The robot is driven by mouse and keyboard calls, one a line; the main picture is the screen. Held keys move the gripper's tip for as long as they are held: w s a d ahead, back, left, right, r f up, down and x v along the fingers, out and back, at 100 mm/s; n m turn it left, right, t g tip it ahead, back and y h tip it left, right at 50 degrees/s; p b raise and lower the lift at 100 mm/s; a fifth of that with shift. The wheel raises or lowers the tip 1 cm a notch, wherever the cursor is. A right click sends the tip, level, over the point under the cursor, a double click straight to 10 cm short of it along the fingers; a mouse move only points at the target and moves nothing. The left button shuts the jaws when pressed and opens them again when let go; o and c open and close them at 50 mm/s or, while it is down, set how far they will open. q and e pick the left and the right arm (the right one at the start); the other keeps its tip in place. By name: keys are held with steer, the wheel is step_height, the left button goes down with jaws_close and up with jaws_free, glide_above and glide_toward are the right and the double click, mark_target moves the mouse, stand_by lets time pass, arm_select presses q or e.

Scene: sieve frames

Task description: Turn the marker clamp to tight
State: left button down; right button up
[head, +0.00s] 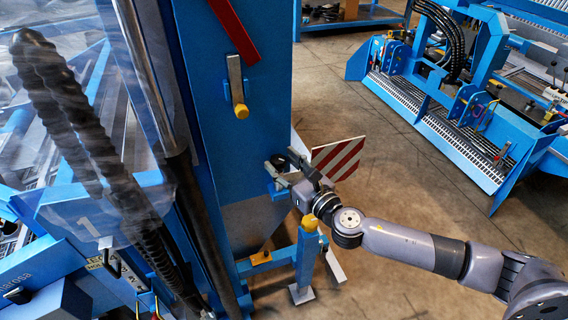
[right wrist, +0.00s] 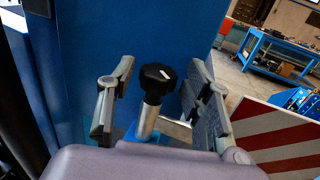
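The marker clamp shows in the right wrist view as a black knob (right wrist: 157,77) with a white mark line on top, on a bright metal stem (right wrist: 147,120). The line runs slantwise across the knob's top. My right gripper (right wrist: 161,88) is open, one finger on each side of the knob, with a visible gap on both sides. In the head view the right gripper (head: 288,172) is at the edge of the blue machine, and it largely hides the clamp. The red-and-white striped marker board (head: 338,157) stands just right of it. My left gripper is not in view.
The tall blue machine panel (head: 205,100) rises right behind the clamp. A yellow-tipped lever (head: 238,88) and a red bar (head: 234,28) are on it above. A blue stand leg (head: 306,262) is below my right wrist. Open floor (head: 400,180) lies to the right.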

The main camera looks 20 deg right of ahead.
steer(key=c, duration=0.8)
steer(key=shift+c, duration=0.2)
steer(key=m+h+p, duration=0.2)
steer(key=h+p, duration=0.1)
steer(key=shift+a+r+t, duration=0.2)
steer(key=shift+a+t, duration=0.1)
steer(key=m+h+p, duration=0.1)
steer(key=h, duration=0.1)
steer(key=m+h, duration=0.1)
steer(key=h, duration=0.1)
steer(key=shift+a+f+m+p, duration=0.1)
steer(key=shift+a+m+p, duration=0.2)
steer(key=shift+m+p, duration=0.1)
steer(key=m+h, duration=0.1)
steer(key=h, duration=0.1)
steer(key=shift+a+m+h, duration=0.25)
steer(key=shift+m+h, duration=0.15)
steer(key=h, duration=0.1)
steer(key=m+g+h, duration=0.1)
steer(key=shift+a+f+m+h, duration=0.15)
steer(key=shift+m+h, duration=0.15)
steer(key=shift+h, duration=0.1)
steer(key=shift+w+a+m+g+h+b, duration=0.15)
steer(key=shift+m+g+h, duration=0.85)
steer(key=shift+h, duration=0.3)
steer(key=shift+w+a+m+g+h+b, duration=0.15)
steer(key=shift+m+g+h, duration=0.8)
steer(key=shift+h, duration=0.35)
steer(key=shift+m, duration=0.25)
